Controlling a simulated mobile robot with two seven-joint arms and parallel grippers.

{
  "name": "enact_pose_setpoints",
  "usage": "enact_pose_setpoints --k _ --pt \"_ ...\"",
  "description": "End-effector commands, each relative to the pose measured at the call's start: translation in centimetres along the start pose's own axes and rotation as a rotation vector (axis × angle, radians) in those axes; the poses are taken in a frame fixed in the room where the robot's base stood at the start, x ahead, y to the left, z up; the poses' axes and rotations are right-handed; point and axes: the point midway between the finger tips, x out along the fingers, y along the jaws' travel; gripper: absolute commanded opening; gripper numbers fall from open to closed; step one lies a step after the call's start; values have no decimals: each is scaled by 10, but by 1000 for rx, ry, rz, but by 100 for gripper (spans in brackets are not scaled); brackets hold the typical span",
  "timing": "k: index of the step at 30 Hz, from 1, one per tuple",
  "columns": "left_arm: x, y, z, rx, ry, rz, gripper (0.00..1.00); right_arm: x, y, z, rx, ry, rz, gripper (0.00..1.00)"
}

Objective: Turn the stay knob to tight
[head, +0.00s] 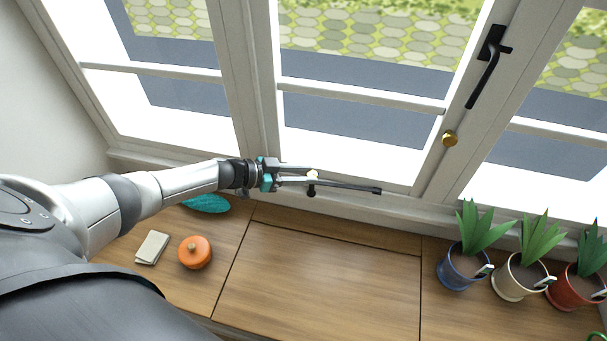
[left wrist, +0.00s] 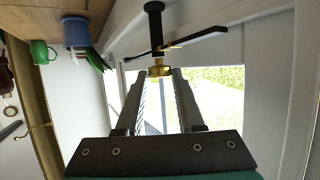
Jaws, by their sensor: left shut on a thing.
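The stay knob (head: 313,174) is small and round, at the black window stay (head: 350,187) along the bottom of the middle window. In the left wrist view the knob (left wrist: 160,71) is brass and sits between the fingertips. The black stay (left wrist: 195,38) runs just beyond it. My left gripper (head: 314,176) reaches in from the left and is shut on the knob; it also shows in the left wrist view (left wrist: 158,76). My right gripper is not in view.
A brass knob (head: 449,138) and black handle (head: 486,75) are on the window frame at the right. Potted plants (head: 462,265) stand on the wooden top at the right. The middle wood is clear.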

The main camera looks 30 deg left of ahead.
Motion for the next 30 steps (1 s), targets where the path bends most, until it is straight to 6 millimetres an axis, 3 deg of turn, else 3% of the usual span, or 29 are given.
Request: enact_pose_setpoints --k 4,5,12,23,30 --pt "1 -1 -2 1 3 -3 0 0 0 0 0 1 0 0" --pt "1 -1 -2 1 3 -3 39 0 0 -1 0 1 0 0" --pt "1 -1 -1 0 3 -3 66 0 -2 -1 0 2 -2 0" --pt "0 -3 -1 -1 0 -11 66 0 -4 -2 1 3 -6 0" --pt "-2 0 -2 -34 0 -80 66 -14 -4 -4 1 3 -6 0"
